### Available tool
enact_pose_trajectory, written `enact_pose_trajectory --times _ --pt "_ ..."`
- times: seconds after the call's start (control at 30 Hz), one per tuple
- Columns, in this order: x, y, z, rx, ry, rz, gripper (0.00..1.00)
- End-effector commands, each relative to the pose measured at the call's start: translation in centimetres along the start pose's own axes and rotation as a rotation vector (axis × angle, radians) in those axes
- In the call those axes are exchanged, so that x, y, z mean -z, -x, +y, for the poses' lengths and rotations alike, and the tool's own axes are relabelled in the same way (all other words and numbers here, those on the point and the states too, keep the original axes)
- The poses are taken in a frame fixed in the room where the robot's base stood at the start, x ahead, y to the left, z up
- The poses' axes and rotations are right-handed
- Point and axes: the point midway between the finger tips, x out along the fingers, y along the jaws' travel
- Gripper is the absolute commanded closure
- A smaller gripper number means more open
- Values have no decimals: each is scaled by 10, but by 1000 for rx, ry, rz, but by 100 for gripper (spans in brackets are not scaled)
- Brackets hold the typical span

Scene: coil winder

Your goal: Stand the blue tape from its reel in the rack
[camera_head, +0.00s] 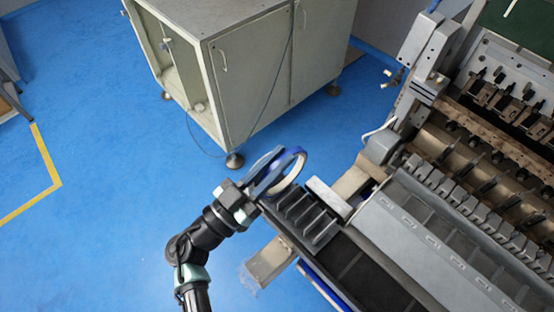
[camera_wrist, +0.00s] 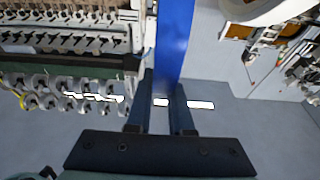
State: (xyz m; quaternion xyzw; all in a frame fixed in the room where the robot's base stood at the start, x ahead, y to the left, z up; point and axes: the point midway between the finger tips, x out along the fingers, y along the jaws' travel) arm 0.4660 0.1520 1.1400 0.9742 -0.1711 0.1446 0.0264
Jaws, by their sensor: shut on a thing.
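The blue tape (camera_head: 299,152) is a ring with a blue outside and a pale inner core. It stands on edge in my gripper (camera_head: 258,182), just above and beside the left end of the rack in the head view. The dark grey rack (camera_head: 318,226) has several upright dividers with open slots between them. In the wrist view the tape is a wide blue band (camera_wrist: 174,40) between the two dark fingers of my gripper (camera_wrist: 162,100). I cannot tell whether the tape touches the rack. I cannot make out the reel.
The winding machine (camera_head: 470,170) fills the right side, with a grey slotted tray (camera_head: 430,240) along its front. A white block (camera_head: 328,197) lies just behind the rack. A grey cabinet (camera_head: 250,70) stands at the back.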

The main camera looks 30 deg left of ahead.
Motion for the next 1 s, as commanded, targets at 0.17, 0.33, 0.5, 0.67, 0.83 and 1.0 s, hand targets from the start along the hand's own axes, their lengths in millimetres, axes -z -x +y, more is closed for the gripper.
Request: enact_pose_trajectory --times 0.17,0.33,0.5,0.67,0.83,1.0 --pt "0 0 0 0 0 0 100" --pt "0 0 0 -1 0 0 100" --pt "-5 1 0 -1 0 1 100" --pt "-10 3 0 -1 0 1 100" --pt "-15 4 0 -1 0 1 100" --pt "-20 6 0 -1 0 1 100"
